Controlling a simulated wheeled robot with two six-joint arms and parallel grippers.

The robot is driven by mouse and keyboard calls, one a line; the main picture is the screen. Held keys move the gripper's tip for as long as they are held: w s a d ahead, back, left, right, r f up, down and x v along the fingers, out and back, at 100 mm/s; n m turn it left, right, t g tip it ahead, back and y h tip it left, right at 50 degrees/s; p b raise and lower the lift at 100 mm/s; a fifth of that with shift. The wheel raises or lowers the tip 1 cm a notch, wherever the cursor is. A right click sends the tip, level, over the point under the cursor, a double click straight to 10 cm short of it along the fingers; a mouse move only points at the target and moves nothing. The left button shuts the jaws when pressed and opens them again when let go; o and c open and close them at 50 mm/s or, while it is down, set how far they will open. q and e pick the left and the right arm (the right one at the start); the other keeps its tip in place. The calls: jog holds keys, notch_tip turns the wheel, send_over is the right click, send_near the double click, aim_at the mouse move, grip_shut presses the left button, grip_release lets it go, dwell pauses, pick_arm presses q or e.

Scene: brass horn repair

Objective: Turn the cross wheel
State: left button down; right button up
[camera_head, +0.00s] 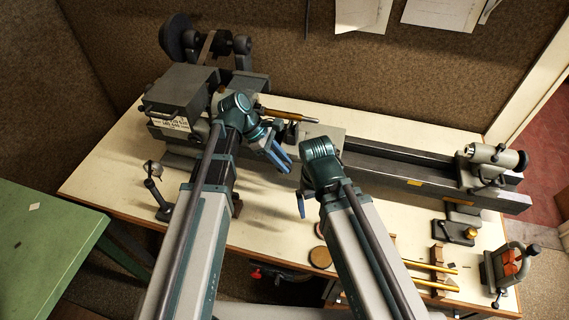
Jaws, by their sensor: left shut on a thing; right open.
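The lathe (420,170) lies along the bench, with its carriage (322,132) near the middle of the bed. My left gripper (284,160) is at the front of the carriage, its blue fingers shut on what appears to be the cross wheel. The wheel itself is hidden behind the fingers and wrist, so its turn angle cannot be told. My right gripper (301,204) is open and empty, pointing down in front of the lathe bed, to the lower right of the left one.
The headstock (180,90) is at left and the tailstock (490,160) at right. A brass-coloured rod (285,115) extends from the headstock side. A round brown disc (320,258), brass rods on wooden rests (437,262) and a small vise (508,262) stand along the bench front.

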pick_arm(q)
jog(key=shift+s+a, duration=0.15)
jog(key=shift+s, duration=0.2)
jog(key=c, duration=1)
grip_release()
jog(key=shift+c, duration=0.2)
jog(key=shift+o, duration=0.8)
jog(key=shift+s, duration=0.1)
jog(key=shift+w+r, duration=0.15)
jog(key=shift+w, duration=0.05)
jog(key=shift+a+r+p, duration=0.15)
jog(key=shift+r+p, duration=0.1)
jog(key=shift+p, duration=0.15)
jog(key=p+v, duration=1)
jog(key=v, duration=0.3)
jog(key=shift+a, duration=0.15)
